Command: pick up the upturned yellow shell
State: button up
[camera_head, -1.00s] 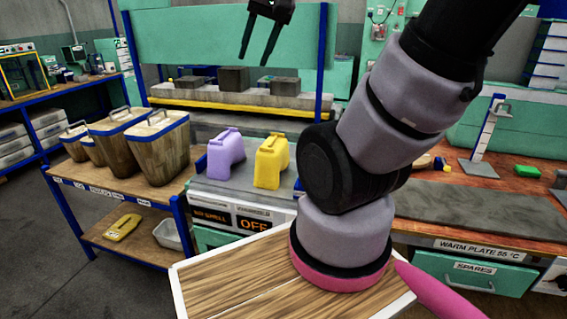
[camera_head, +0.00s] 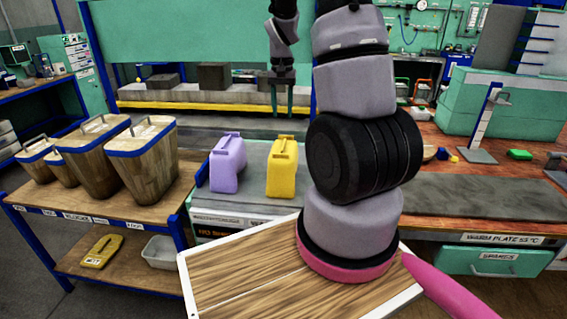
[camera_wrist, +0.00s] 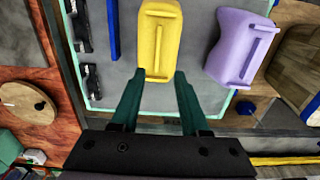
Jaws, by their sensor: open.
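A yellow shell (camera_head: 282,170) with a ridge like a handle on top stands on the grey plate, right of a purple shell (camera_head: 228,165). In the wrist view, the yellow shell (camera_wrist: 160,38) lies at top centre and the purple shell (camera_wrist: 240,48) to its right. My gripper (camera_head: 280,108) points down in the head view, beyond and above the yellow shell. In the wrist view my gripper's (camera_wrist: 158,74) two green fingers are open and empty, their tips framing the near end of the yellow shell. Whether they are level with it I cannot tell.
Several wooden bins (camera_head: 140,160) with blue rims stand on the shelf at left. Another yellow piece (camera_head: 101,251) and a white tray (camera_head: 161,252) are on the lower shelf. The press frame (camera_head: 200,103) stands behind; a wooden bench with a warm plate (camera_head: 470,195) is at right.

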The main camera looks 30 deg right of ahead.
aim_at(284, 144)
jog(key=f, duration=1)
jog(key=shift+s+d+f, duration=0.15)
jog(key=shift+s+f, duration=0.05)
jog(key=shift+f, duration=0.05)
jog(key=shift+c, duration=0.3)
grip_shut()
dwell(0.8)
